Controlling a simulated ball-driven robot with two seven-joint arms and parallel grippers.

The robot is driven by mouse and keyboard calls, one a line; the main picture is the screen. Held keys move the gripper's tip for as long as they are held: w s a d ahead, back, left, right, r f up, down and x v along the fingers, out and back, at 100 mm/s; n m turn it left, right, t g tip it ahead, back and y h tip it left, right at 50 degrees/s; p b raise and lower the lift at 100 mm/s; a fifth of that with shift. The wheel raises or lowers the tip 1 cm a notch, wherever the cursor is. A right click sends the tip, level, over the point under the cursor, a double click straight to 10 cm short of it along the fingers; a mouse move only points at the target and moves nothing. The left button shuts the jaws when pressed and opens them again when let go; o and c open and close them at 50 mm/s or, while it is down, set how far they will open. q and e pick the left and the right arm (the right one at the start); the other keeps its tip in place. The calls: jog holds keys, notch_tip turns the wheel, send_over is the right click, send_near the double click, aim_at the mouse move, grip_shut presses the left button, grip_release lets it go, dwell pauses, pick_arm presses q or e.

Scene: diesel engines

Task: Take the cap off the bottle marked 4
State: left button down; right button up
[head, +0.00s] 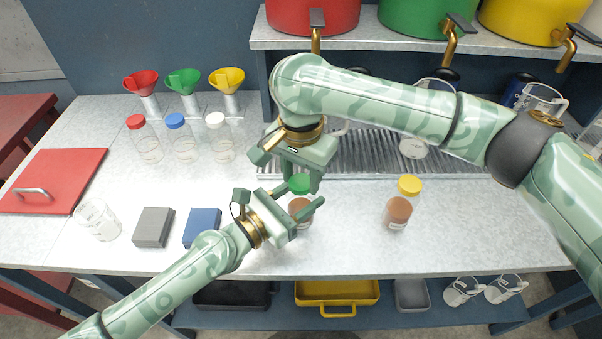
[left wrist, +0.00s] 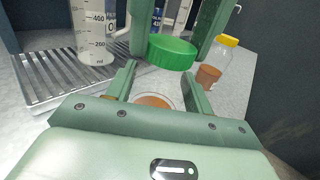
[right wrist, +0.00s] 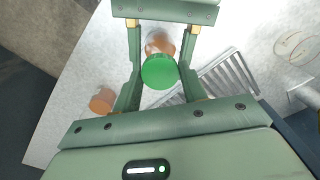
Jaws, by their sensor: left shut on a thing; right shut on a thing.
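A clear bottle with orange-brown contents (head: 301,207) is between the fingers of my left gripper (head: 297,217), which is shut on its body. It also shows in the left wrist view (left wrist: 154,101) with its pale round rim visible. A green cap (head: 300,183) is held by my right gripper (head: 301,177), whose fingers come down on either side of it. In the left wrist view the green cap (left wrist: 172,52) appears raised clear of the bottle's rim. In the right wrist view the cap (right wrist: 158,72) partly hides the bottle (right wrist: 160,44). I cannot read a 4 on any label.
A yellow-capped bottle (head: 398,211) with similar contents stands to the right. Red-, blue- and white-capped clear bottles stand at the back left, near three funnels. Grey (head: 153,227) and blue blocks lie to the left. A metal drain grate (head: 370,152) lies behind.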

jog(key=n, duration=0.5)
jog(key=shift+n, duration=0.4)
jog(key=n, duration=2.1)
jog(key=shift+n, duration=0.3)
jog(key=n, duration=0.6)
jog(key=shift+r, duration=0.1)
jog(key=n, duration=1.8)
jog(key=shift+r, duration=0.3)
jog(key=shift+r, duration=0.85)
